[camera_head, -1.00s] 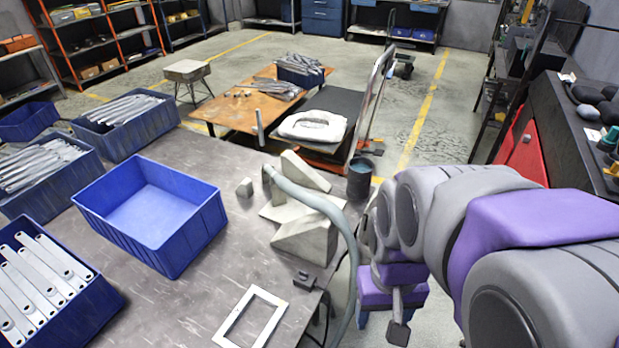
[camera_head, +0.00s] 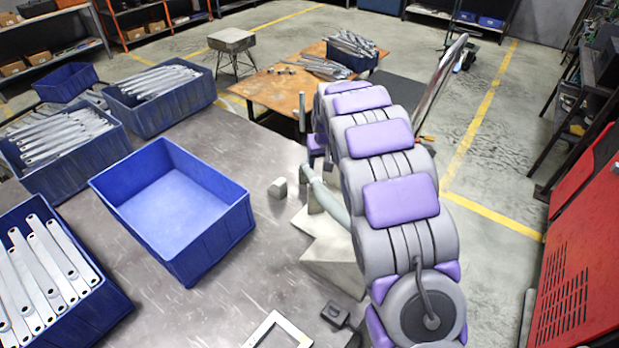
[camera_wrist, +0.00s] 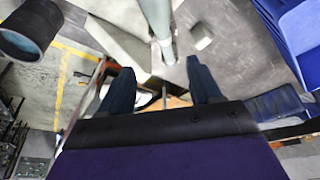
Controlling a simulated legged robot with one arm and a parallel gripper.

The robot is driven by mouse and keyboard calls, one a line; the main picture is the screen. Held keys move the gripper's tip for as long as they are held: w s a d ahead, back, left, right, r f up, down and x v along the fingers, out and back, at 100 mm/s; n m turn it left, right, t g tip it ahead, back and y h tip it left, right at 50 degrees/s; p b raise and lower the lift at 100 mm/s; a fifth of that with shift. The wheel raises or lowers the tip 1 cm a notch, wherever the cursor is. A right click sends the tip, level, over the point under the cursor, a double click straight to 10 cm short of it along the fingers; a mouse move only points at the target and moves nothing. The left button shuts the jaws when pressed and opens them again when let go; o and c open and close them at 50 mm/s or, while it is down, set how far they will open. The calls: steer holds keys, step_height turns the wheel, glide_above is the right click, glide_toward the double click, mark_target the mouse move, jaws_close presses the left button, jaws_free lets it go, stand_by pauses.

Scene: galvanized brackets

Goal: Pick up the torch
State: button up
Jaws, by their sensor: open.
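The torch (camera_head: 325,194) looks like a grey-green tube with a curved hose, rising beside the pale angular blocks on the table's right side. My arm hides part of its hose in the head view. In the wrist view the torch (camera_wrist: 156,18) comes down from the top edge and narrows toward its lower end, ahead of the gap between my fingers. My gripper (camera_wrist: 160,86) is open, its two dark fingers well apart, with nothing held between them. The torch appears beyond the fingertips and apart from them. In the head view my arm mostly hides the gripper.
Pale blocks (camera_head: 332,250) stand close beside the torch, with a small grey block (camera_head: 277,188) to the left. An empty blue bin (camera_head: 228,232) and bins of metal brackets (camera_head: 165,95) fill the table's left. A dark cup (camera_wrist: 28,28) shows upper left in the wrist view.

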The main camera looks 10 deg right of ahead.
glide_toward(314, 177)
steer(key=shift+t, duration=0.4)
steer(key=b+x, duration=0.1)
steer(key=x, duration=0.1)
steer(key=b+x, duration=0.1)
steer(key=x, duration=0.1)
steer(key=b+x, duration=0.1)
steer(key=x, duration=0.1)
steer(key=shift+s+a+f, duration=0.15)
steer(key=shift+s, duration=0.15)
steer(key=shift+s+b+x, duration=0.2)
steer(key=shift+b+x, duration=0.85)
steer(key=shift+x, duration=1.95)
steer(key=shift+c, duration=0.3)
steer(key=c, duration=1)
steer(key=shift+o, duration=0.2)
